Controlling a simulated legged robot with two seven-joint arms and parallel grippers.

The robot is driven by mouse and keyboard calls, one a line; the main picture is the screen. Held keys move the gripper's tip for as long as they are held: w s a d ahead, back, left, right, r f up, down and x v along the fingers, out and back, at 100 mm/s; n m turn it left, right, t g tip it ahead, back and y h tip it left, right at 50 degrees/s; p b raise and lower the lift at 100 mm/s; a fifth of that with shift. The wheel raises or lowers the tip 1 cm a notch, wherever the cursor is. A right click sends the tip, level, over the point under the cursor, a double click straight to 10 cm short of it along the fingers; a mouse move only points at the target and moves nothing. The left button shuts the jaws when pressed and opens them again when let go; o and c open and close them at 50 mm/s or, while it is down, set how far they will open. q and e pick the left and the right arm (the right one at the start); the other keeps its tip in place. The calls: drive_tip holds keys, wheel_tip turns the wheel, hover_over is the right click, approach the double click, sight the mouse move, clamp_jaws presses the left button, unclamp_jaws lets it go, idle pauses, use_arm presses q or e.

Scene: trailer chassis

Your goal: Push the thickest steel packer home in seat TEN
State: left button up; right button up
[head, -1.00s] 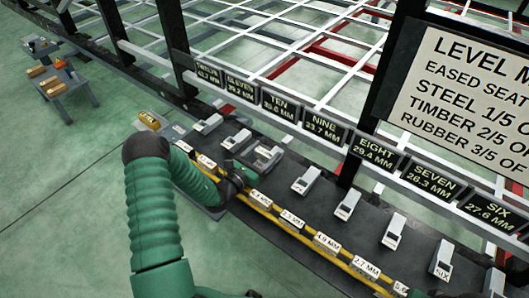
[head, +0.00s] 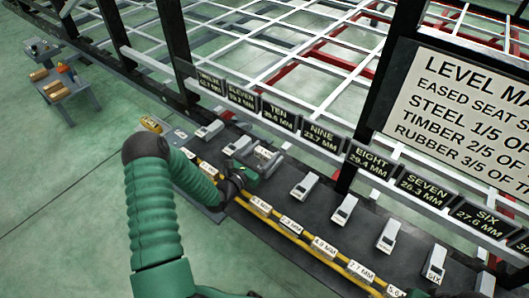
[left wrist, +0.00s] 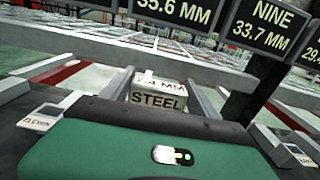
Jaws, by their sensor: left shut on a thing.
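My left gripper (head: 252,172) reaches in from the left to seat TEN, below the TEN sign (head: 279,114). It is shut on a pale block marked STEEL (left wrist: 158,97), seen end-on beyond my green gripper body in the left wrist view. In the head view the gripper partly hides the seat and block (head: 266,156).
Other seats with pale blocks line the dark rail, such as the one under NINE (head: 304,186). A yellow-edged rack (head: 290,226) with millimetre labels runs in front. A large LEVEL sign (head: 455,110) stands at right. A small bench (head: 70,88) is far left.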

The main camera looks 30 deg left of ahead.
sight(263, 161)
idle(0.5)
use_arm(q)
drive_tip(key=shift+p, duration=0.3)
idle(0.4)
drive_tip(key=shift+p, duration=0.35)
idle(0.4)
drive_tip(key=shift+f+b, duration=1)
drive_tip(key=shift+f, duration=0.95)
drive_tip(key=o, duration=1.8)
